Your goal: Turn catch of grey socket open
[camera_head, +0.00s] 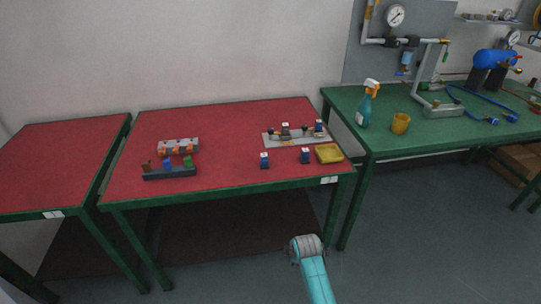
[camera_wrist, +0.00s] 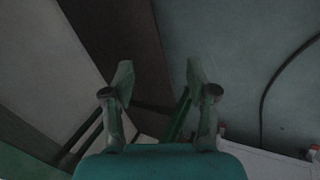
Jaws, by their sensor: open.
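My gripper (camera_wrist: 159,78) is open and empty in the wrist view, its two fingers apart with only dim floor and table legs beyond them. A grey block with orange parts (camera_head: 178,146) lies on the left part of the middle red table in the head view. A dark rail with brown, blue and green pieces (camera_head: 168,173) lies just in front of it. A grey plate with several small dark and white parts (camera_head: 275,142) lies on the right part of that table. Which part is the grey socket, and how its catch stands, is too small to tell. None of these shows in the wrist view.
Two small blue-and-white pieces (camera_head: 264,160) and a yellow tray (camera_head: 329,154) are near the right end of the red table (camera_head: 225,180). A green table (camera_head: 440,140) on the right holds a spray bottle (camera_head: 364,108), an orange cup (camera_head: 401,123) and pipework. The red table's middle is clear.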

